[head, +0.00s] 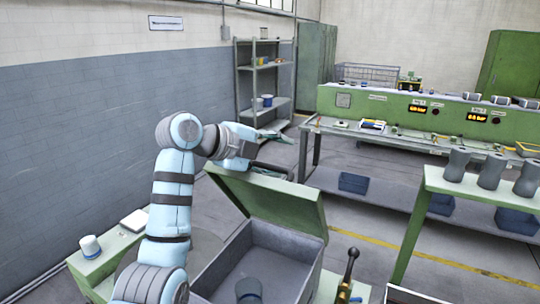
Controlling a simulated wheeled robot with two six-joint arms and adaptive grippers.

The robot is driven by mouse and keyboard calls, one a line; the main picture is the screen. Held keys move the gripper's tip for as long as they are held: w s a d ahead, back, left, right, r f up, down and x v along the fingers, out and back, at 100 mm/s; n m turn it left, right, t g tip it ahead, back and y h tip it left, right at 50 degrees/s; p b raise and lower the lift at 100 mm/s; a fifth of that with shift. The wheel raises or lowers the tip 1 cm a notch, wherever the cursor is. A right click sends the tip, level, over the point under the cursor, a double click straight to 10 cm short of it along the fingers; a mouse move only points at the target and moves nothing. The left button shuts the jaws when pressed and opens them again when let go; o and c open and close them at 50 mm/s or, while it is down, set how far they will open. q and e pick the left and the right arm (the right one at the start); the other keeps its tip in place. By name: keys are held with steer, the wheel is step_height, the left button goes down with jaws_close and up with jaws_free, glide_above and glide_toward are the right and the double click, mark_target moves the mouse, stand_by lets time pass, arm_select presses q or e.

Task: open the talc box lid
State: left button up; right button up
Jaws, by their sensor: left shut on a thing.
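The talc box (305,262) is a grey, open-topped box at the bottom centre of the head view. Its green lid (280,205) stands raised and tilted up along the far side, so the inside shows. A dark grey cup-like thing (249,290) is inside the box, cut by the bottom edge. My left gripper (262,155) is at the top far edge of the lid, shut on the lid, seemingly at its dark handle bar (275,170). The exact finger contact is small and partly hidden. My right gripper is not in view.
A green bench at left holds a white cup (90,246) and a white box (135,220). A lever (348,268) with a black knob stands right of the box. Grey jugs (490,170) stand on a green stand at right. Open floor lies behind the box.

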arm_select(q)
steer(key=shift+w+f, duration=0.1)
steer(key=shift+f, duration=0.05)
stand_by(0.8)
steer(key=o, duration=0.9)
steer(key=shift+d, duration=0.1)
steer(key=shift+w+d+f, duration=0.2)
steer(key=shift+w, duration=0.3)
steer(key=shift+c, duration=1.2)
steer(key=shift+w+d+f, duration=0.1)
steer(key=shift+w, duration=0.05)
